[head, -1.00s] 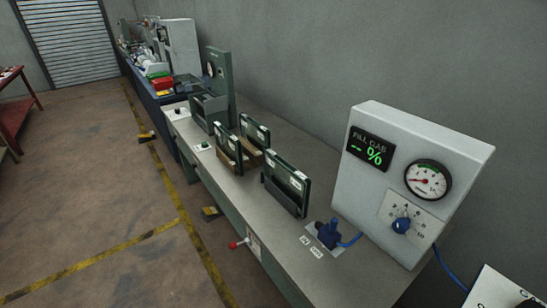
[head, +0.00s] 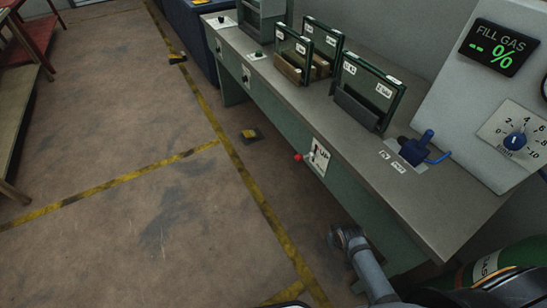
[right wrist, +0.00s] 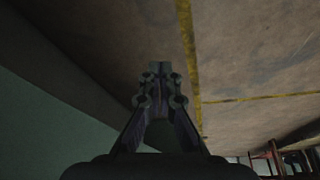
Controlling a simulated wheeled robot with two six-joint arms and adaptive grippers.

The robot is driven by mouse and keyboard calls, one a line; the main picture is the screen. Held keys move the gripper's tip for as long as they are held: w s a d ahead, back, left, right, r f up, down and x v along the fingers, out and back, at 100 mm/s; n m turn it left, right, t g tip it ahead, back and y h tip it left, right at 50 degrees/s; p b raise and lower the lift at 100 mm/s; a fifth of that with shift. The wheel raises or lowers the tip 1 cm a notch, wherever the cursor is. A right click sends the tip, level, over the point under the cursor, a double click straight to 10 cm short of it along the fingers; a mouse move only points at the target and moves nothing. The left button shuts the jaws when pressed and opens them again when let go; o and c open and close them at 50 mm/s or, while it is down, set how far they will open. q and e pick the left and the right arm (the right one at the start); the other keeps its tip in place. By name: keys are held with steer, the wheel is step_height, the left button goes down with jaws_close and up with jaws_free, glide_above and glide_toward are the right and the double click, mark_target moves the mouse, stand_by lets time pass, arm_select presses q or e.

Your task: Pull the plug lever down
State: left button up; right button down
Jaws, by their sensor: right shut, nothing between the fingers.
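The plug lever has a red knob (head: 298,157) and sticks out from a white plate (head: 319,158) on the front side of the green workbench, in the head view. The lettering on the plate is too small to read surely. My right gripper (head: 342,235) is below and to the right of the lever in the head view, apart from it, beside the bench front. In the right wrist view my right gripper (right wrist: 160,72) is shut and empty, with floor beyond it; the lever is not visible there. My left gripper is in neither view.
The grey bench top (head: 440,217) carries a blue device (head: 414,150) and several framed glass panels (head: 367,92). A fill gas panel (head: 465,95) stands at the right, with a green cylinder (head: 500,262) below.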

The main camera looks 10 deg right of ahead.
steer(key=w+a+r+n+t+y+b, duration=0.1)
steer(key=w+r+t+b, duration=0.15)
steer(key=w+r, duration=0.5)
steer(key=w+r+t+y+b, duration=0.1)
steer(key=w+r+t+b, duration=0.3)
steer(key=w, duration=0.6)
steer(key=w+a+r+n+y+b, duration=0.1)
steer(key=w+a+r, duration=0.1)
steer(key=r, duration=0.5)
steer(key=w+a+r+n+y+b, duration=0.1)
steer(key=w+r, duration=0.3)
steer(key=r, duration=0.4)
steer(key=shift+w+a, duration=0.15)
steer(key=shift+a, duration=0.3)
